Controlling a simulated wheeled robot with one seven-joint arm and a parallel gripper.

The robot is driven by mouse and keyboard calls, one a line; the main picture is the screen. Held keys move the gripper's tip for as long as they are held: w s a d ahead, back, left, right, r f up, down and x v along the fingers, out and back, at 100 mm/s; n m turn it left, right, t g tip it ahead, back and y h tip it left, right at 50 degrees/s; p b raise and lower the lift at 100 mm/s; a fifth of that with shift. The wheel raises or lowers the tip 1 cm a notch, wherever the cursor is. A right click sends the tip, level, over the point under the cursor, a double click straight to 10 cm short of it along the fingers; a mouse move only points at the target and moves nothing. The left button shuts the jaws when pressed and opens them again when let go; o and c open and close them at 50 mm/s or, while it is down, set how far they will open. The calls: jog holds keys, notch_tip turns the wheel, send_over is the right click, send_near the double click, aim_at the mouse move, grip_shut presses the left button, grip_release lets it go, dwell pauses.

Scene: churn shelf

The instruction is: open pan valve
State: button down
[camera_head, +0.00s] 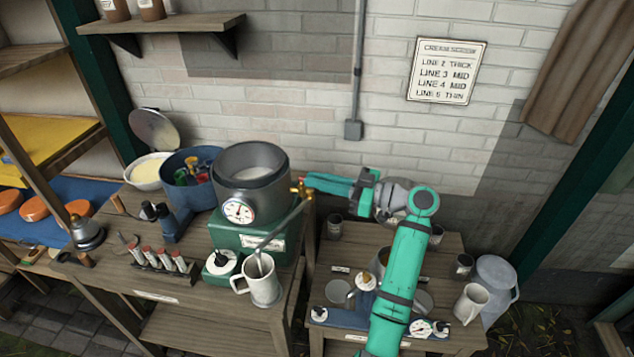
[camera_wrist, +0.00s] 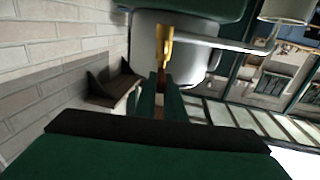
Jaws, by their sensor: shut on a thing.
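The grey pan (camera_head: 252,180) with a dial on its front stands on a green box (camera_head: 247,235). A brass valve (camera_head: 302,192) with a red part sits at the pan's right side, and a long metal spout runs from it down toward a white mug (camera_head: 262,281). My gripper (camera_head: 308,182) reaches in from the right and is shut at the valve's handle. In the wrist view the brass valve (camera_wrist: 164,45) lies straight ahead of my gripper's fingers (camera_wrist: 160,92). The fingers hide most of the handle, so its turn angle is unclear.
A blue pot (camera_head: 190,180) with coloured items and a white bowl (camera_head: 150,172) stand left of the pan. A rack of small tubes (camera_head: 165,262) is at front left. A lower table at right holds cups, a jug (camera_head: 470,303) and a scale (camera_head: 424,328).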

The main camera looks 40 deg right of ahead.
jog(key=shift+w+f+n+g+y, duration=0.2)
jog(key=shift+n+g+y, duration=0.1)
jog(key=shift+n+y, duration=0.15)
jog(key=c, duration=1.8)
grip_release()
jog(key=shift+r, duration=0.1)
jog(key=shift+c, duration=0.2)
jog(key=shift+s+d, duration=0.1)
jog(key=v, duration=1)
jog(key=shift+s+d, duration=0.25)
